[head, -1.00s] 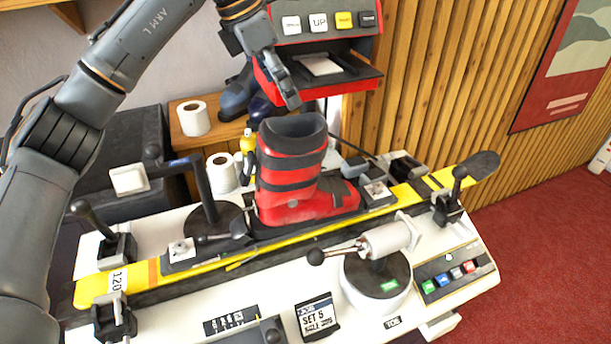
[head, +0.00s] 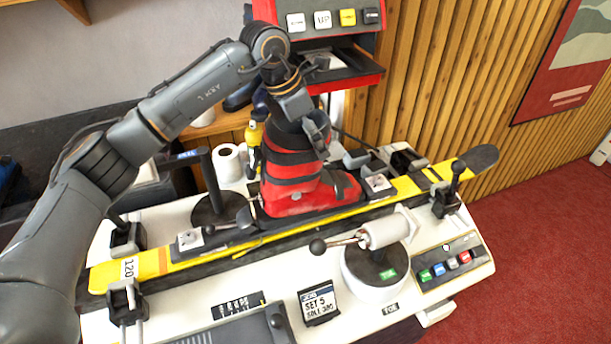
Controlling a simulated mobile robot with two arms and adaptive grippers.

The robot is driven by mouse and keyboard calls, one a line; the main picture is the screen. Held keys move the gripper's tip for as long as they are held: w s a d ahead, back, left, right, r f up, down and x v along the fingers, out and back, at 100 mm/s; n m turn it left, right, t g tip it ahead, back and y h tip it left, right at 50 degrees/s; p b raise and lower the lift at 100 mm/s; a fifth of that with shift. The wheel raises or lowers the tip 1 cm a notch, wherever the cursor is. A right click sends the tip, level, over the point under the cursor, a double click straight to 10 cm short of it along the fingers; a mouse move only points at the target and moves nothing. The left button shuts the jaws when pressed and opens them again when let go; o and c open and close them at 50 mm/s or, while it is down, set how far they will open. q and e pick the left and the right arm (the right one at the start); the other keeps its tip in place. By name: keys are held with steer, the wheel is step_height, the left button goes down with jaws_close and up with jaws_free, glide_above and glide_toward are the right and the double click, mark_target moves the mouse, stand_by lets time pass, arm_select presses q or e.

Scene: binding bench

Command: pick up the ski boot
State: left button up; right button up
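The ski boot (head: 291,183) is red with black bands and a dark cuff. In the head view it stands upright on the yellow ski (head: 220,257) clamped along the bench, toe to the right. My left gripper (head: 312,128) points down at the boot's cuff from above. One finger shows in front of the cuff's upper right side; the other finger is not clearly seen, so I cannot tell whether it grips the boot. The arm covers part of the cuff. My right gripper is not in view.
A black-based post with a handle (head: 215,198) stands left of the boot. A white cylinder with a ball-ended lever (head: 384,232) stands in front on the right. A red machine (head: 338,85) is behind, near white rolls (head: 229,163). Red floor (head: 540,240) is clear at right.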

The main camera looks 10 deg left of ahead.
arm_select(q)
steer(key=shift+s, duration=0.15)
steer(key=c, duration=1.2)
